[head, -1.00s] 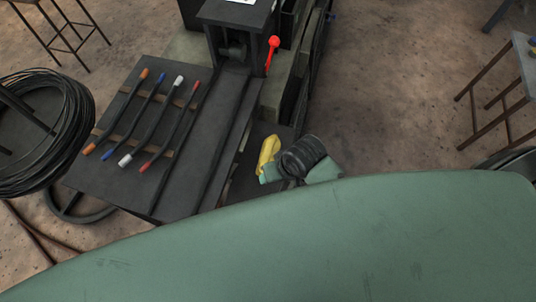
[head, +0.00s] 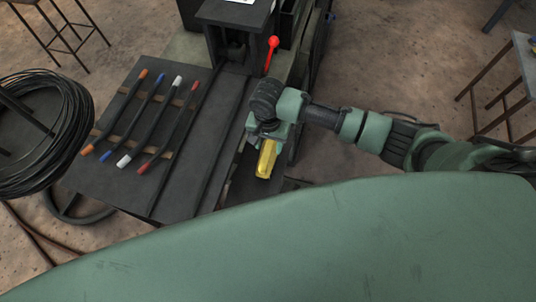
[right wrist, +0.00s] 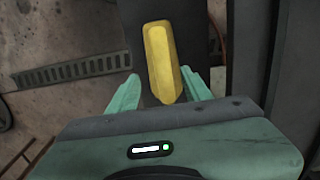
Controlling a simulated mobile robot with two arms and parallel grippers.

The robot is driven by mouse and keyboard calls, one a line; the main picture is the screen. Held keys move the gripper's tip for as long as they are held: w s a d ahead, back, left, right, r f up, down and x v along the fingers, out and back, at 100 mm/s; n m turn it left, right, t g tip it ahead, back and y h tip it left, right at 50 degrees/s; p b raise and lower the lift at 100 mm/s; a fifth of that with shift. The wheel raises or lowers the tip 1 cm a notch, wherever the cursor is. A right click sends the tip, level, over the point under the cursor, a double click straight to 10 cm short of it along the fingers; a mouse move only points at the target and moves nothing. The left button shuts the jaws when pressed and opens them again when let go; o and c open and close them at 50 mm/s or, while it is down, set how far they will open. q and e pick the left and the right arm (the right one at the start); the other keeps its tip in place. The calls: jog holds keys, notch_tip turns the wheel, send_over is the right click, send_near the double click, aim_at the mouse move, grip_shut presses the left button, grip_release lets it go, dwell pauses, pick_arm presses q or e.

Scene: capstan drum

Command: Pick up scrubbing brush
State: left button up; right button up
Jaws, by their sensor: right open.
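The scrubbing brush appears as a yellow block-like object (head: 266,159) in the head view, on a dark narrow surface at the right of the bench. In the right wrist view the yellow brush (right wrist: 162,62) lies lengthwise ahead of the gripper, its near end between the two fingers. My right gripper (right wrist: 160,92) is open, with one green fingertip on each side of that near end; I cannot tell whether they touch it. In the head view my right gripper (head: 267,132) is over the far end of the brush and partly hides it. My left gripper is not in view.
A dark bench (head: 190,165) holds several bent rods with coloured ends to the left of the brush. A red-handled lever (head: 272,45) stands beyond. A wire coil (head: 35,130) is at far left. A slotted floor drain (right wrist: 70,70) shows in the wrist view.

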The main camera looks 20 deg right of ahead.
aim_at(268, 151)
jog(key=f, duration=0.6)
jog(key=shift+w, duration=0.3)
grip_shut()
